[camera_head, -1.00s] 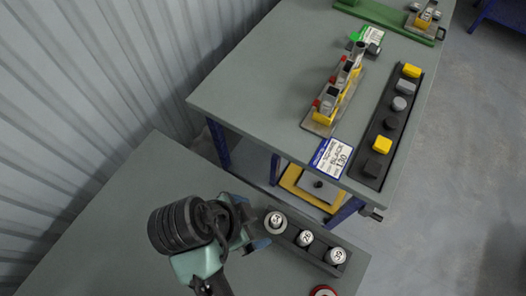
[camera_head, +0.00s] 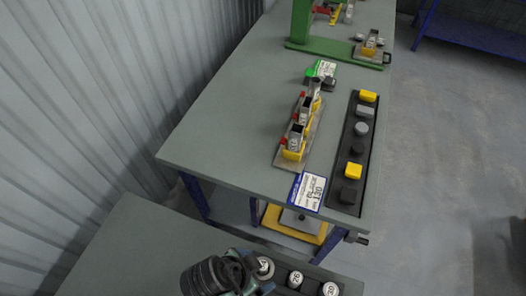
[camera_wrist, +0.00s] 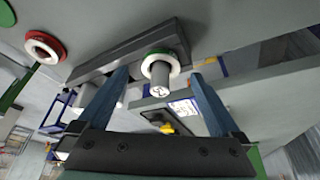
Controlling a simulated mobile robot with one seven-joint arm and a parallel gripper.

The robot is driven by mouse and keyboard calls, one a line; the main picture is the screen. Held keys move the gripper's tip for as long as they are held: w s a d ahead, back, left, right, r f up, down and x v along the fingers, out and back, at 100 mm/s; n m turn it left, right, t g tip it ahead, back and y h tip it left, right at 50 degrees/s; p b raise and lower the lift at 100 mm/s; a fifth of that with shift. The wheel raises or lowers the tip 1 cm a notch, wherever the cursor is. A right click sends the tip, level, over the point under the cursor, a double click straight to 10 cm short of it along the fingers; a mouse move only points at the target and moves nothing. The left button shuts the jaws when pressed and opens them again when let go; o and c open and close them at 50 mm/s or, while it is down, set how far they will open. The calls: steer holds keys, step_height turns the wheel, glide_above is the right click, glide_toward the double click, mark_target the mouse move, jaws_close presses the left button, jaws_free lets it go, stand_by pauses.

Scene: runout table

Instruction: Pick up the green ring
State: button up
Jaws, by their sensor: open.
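A green ring (camera_wrist: 164,51) shows in the wrist view, with a white band inside it. It sits around the base of a grey numbered cylinder (camera_wrist: 160,78) on a dark bar. My gripper (camera_wrist: 158,76) is open, its two blue fingers on either side of the cylinder in the picture. I see nothing held between them; their depth from the ring is hard to judge. In the head view my arm's dark wrist (camera_head: 210,277) is at the bottom edge, left of the numbered cylinders (camera_head: 264,267). I cannot make out the green ring there.
A red-and-white ring (camera_wrist: 44,47) lies left of the bar in the wrist view. In the head view, a larger table (camera_head: 235,115) stands beyond, holding a dark tray (camera_head: 347,190) of yellow, grey and black blocks. A green stand (camera_head: 330,56) is at its far end.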

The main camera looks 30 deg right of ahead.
steer(key=shift+x, duration=1.15)
steer(key=c, duration=1.6)
steer(key=shift+r, duration=0.1)
